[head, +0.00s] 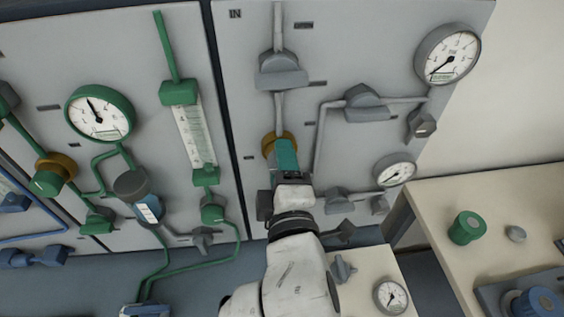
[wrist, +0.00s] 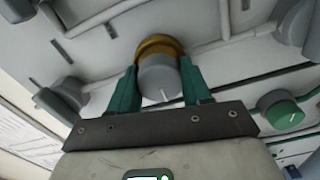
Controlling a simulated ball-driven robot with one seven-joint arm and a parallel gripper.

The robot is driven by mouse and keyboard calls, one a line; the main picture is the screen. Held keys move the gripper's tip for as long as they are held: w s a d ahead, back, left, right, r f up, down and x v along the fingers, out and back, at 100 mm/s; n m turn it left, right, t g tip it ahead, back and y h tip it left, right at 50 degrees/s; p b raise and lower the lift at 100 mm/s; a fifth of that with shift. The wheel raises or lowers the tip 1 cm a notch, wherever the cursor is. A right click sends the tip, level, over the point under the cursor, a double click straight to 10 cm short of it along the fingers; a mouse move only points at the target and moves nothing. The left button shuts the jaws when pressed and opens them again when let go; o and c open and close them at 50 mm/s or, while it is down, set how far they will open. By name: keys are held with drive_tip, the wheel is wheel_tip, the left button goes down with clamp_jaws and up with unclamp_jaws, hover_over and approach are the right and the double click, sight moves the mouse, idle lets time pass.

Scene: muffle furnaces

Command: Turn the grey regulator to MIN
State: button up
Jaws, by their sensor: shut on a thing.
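The grey regulator (wrist: 159,78) is a round grey knob on a brass-coloured collar (wrist: 157,43), mounted on the light grey panel. A pale mark shows on the knob's face near its lower edge in the wrist view. My gripper (wrist: 158,84) has its two green fingers on either side of the knob and is shut on it. In the head view my gripper (head: 287,155) reaches up to the panel and hides the grey knob; only part of the brass collar (head: 268,145) shows. I cannot read any MIN marking in either view.
Grey pipes and a grey valve (head: 281,70) sit above the regulator. A large gauge (head: 447,54) and a smaller gauge (head: 395,171) are to its right. Green piping with another gauge (head: 100,112) is left. A beige bench (head: 440,205) stands at right.

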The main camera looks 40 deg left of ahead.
drive_tip(key=o, duration=1.1)
drive_tip(key=shift+c, duration=0.2)
drive_tip(key=shift+s, duration=0.1)
drive_tip(key=b+v, duration=0.2)
drive_tip(key=v, duration=0.8)
drive_tip(key=shift+s+d, duration=0.15)
drive_tip(key=shift+d, duration=0.1)
drive_tip(key=w+d+f+m+g+h, duration=0.1)
drive_tip(key=w+d+f+m+h, duration=0.2)
drive_tip(key=d+f+m+h, duration=0.55)
drive_tip(key=w+d+f+m+g+h, duration=0.1)
drive_tip(key=w+d+f+m+g, duration=0.3)
drive_tip(key=d+f, duration=0.85)
drive_tip(key=s+d+f+m+g+h, duration=0.1)
drive_tip(key=s+d+f+m+g, duration=0.1)
drive_tip(key=s+d, duration=0.4)
drive_tip(key=s+d+f+m+g+h, duration=0.2)
drive_tip(key=s+d+f+m, duration=0.2)
drive_tip(key=d, duration=0.5)
drive_tip(key=s+d+f+m+g+h, duration=0.1)
drive_tip(key=s+d+f+m, duration=0.3)
drive_tip(key=s+d+m, duration=0.3)
drive_tip(key=shift+s+d+m+g, duration=0.3)
drive_tip(key=shift+s+m+g, duration=0.05)
drive_tip(key=shift+s+g, duration=0.1)
